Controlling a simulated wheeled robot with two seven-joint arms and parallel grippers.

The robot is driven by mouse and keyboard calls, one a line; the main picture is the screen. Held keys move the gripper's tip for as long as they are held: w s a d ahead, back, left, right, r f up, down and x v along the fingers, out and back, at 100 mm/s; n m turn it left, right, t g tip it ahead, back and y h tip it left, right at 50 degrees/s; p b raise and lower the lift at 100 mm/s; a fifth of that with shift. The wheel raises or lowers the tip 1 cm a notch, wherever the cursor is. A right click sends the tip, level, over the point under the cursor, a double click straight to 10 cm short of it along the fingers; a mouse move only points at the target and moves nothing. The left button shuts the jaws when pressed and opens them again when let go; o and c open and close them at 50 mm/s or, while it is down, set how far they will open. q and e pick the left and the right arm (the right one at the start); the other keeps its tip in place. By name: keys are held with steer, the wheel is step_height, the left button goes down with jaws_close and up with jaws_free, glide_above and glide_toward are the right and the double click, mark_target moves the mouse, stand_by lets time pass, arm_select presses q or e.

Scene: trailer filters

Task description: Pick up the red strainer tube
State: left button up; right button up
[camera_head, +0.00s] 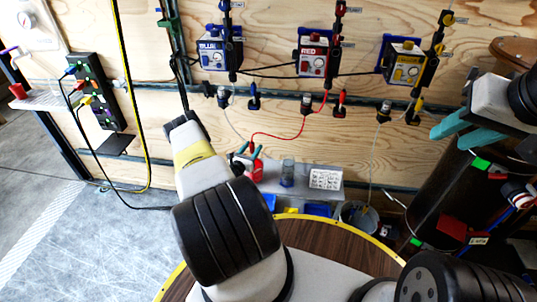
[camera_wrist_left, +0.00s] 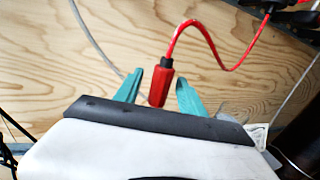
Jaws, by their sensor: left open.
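The red strainer tube shows in the left wrist view as a red cylinder (camera_wrist_left: 159,86) with a dark collar, hanging from a curved red hose (camera_wrist_left: 205,32). In the head view the red hose (camera_head: 283,136) runs from the red pump box (camera_head: 313,58) down to my left gripper (camera_head: 248,150). In the left wrist view my left gripper (camera_wrist_left: 159,90) is open, with one teal finger on each side of the red cylinder and visible gaps on both sides. My right gripper (camera_head: 464,130) is open and empty at the right of the head view.
Blue (camera_head: 219,55) and yellow (camera_head: 404,66) pump boxes hang on the plywood wall. A round brown table (camera_head: 335,243) is in front. A dark barrel (camera_head: 440,190) stands at right.

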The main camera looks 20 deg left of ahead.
arm_select(q)
jaws_close()
stand_by(1.4)
